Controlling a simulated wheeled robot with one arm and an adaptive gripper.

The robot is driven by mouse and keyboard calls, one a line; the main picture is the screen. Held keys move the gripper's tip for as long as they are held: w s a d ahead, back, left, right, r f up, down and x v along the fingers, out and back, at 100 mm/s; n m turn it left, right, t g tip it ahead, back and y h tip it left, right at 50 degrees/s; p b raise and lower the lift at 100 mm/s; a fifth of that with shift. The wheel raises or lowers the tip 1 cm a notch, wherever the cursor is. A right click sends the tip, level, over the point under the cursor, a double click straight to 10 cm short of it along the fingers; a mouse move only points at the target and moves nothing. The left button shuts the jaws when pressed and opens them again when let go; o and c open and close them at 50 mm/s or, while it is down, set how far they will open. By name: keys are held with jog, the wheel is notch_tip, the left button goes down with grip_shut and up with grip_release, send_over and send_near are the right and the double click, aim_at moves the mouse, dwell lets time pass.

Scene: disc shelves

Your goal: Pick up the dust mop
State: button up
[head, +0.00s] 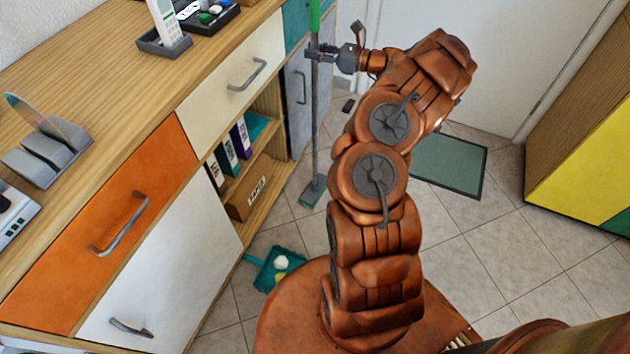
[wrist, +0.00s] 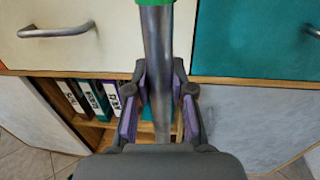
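The dust mop has a thin grey pole (head: 315,118), a green upper part and a flat green-edged head (head: 313,191) on the tiled floor. It stands nearly upright by the front of the cabinet. My gripper (head: 318,54) is at the upper pole, just below the green part, with a finger on each side. In the wrist view the grey pole (wrist: 158,50) runs between the purple finger pads of my gripper (wrist: 160,85). The pads lie close along both sides of it, and my gripper looks shut on it. The mop head is hidden in the wrist view.
A teal dustpan (head: 279,269) with small pale items lies on the floor by the cabinet. Open shelves hold binders (head: 228,158) and a labelled box (head: 250,187). A green mat (head: 449,164) lies before the door (head: 455,70).

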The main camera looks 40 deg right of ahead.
grip_shut()
jog(key=shift+r, duration=0.15)
